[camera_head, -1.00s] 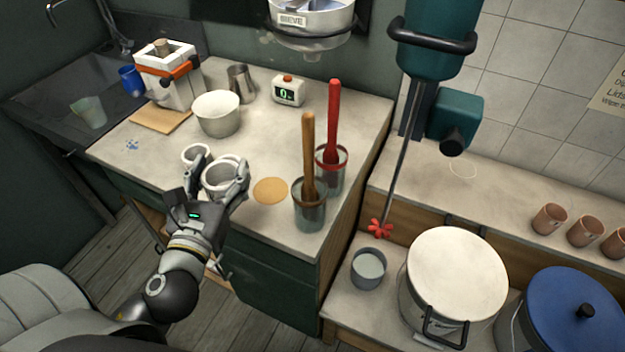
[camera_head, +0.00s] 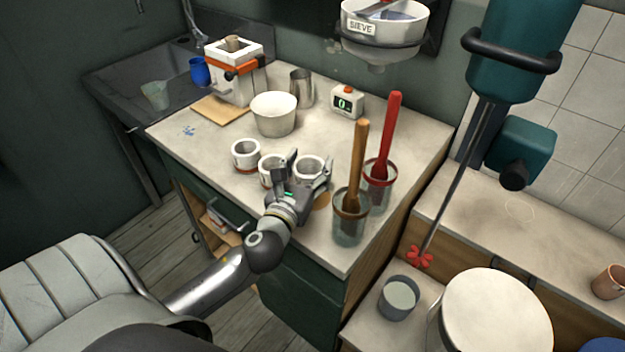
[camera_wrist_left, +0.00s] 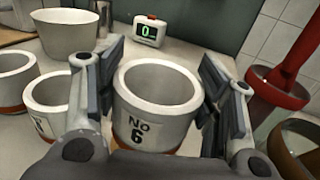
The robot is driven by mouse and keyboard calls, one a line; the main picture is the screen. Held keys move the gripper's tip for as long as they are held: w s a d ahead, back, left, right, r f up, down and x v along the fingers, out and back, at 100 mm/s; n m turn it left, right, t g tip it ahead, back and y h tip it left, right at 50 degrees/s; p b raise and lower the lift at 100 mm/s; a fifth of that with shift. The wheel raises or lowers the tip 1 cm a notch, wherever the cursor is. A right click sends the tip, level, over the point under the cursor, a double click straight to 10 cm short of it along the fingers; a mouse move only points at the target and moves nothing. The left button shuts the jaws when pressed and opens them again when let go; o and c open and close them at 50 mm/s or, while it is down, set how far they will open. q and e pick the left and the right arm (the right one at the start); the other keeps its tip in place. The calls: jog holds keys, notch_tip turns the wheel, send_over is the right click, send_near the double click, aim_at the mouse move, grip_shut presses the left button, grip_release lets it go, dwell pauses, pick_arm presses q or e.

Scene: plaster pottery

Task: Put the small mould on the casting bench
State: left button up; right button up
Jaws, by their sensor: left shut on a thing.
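My left gripper (camera_head: 306,182) is shut on a white round pot (camera_head: 310,165) marked "NO 6". In the left wrist view this pot (camera_wrist_left: 155,112) stands upright between the two fingers, its mouth open upward. I cannot tell whether its base touches the worktop. Two similar white pots with reddish-brown bases, a left one (camera_head: 245,153) and a middle one (camera_head: 268,170), stand just left of it. A white block strapped with an orange band (camera_head: 226,84), which looks like a plaster mould, sits on a wooden board (camera_head: 212,113) at the back left. My right gripper is not in view.
The worktop (camera_head: 210,150) also bears a white bucket (camera_head: 274,116), a metal jug (camera_head: 302,88) and a timer (camera_head: 347,104). Two jars with upright paddles, wooden (camera_head: 357,165) and red (camera_head: 388,140), stand close right of my gripper. A tan disc (camera_head: 322,201) lies by my gripper.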

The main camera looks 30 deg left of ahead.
aim_at(315, 173)
pick_arm(q)
jog(key=shift+w+a+f, duration=0.1)
jog(key=shift+w+f, duration=0.45)
jog(key=shift+f, duration=0.05)
jog(key=f+b, duration=0.1)
jog(key=f, duration=0.2)
jog(key=shift+w+f, duration=0.15)
jog(key=shift+w, duration=0.05)
jog(key=shift+f, duration=0.3)
jog(key=o, duration=1.2)
jog(key=shift+c, duration=0.2)
